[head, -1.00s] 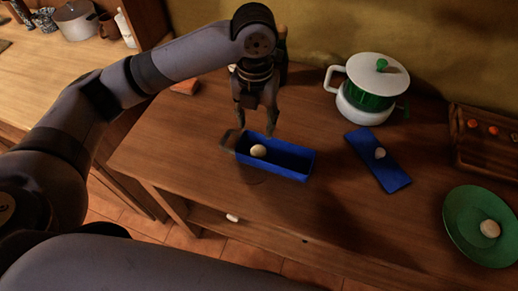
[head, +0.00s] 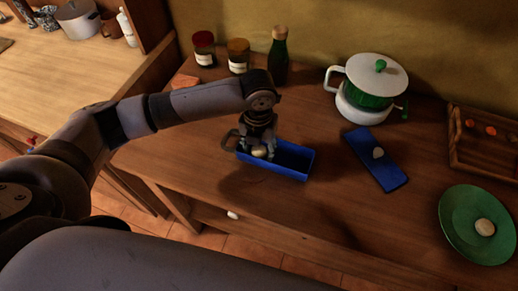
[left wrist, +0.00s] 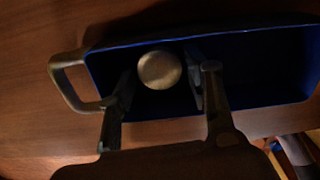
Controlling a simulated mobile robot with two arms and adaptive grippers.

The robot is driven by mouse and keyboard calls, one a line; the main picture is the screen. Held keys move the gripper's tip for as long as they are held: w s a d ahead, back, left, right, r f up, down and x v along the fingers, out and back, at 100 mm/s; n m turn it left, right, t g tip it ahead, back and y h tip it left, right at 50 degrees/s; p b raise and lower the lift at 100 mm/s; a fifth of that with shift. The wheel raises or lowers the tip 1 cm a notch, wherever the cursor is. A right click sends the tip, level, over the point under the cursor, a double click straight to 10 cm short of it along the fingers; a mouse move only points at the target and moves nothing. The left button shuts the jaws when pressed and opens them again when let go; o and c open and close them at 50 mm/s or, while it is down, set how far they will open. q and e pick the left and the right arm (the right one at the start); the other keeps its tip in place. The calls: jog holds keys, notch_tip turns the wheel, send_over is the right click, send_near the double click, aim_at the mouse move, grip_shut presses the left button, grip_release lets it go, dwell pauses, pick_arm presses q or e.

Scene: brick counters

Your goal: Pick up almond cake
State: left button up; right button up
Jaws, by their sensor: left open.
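A round, pale tan cake, which I take to be the almond cake (head: 259,152), lies at the left end of a blue rectangular tray (head: 290,174) with a brown handle. In the left wrist view the cake (left wrist: 159,70) sits between the two fingers of my left gripper (left wrist: 160,88). The fingers are open, with a gap visible on the cake's left and a small one on its right. In the head view my left gripper (head: 260,150) reaches down into the tray from above and partly hides the cake. My right gripper is not in view.
A blue board (head: 372,165) with a small pale piece lies to the right. A green plate (head: 460,243) holds another round pale item. A white and green pot (head: 376,80), a wooden tray (head: 470,160), jars (head: 238,56) and a dark bottle (head: 279,58) stand farther back.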

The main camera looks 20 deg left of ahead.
pick_arm(q)
jog(key=c, duration=0.7)
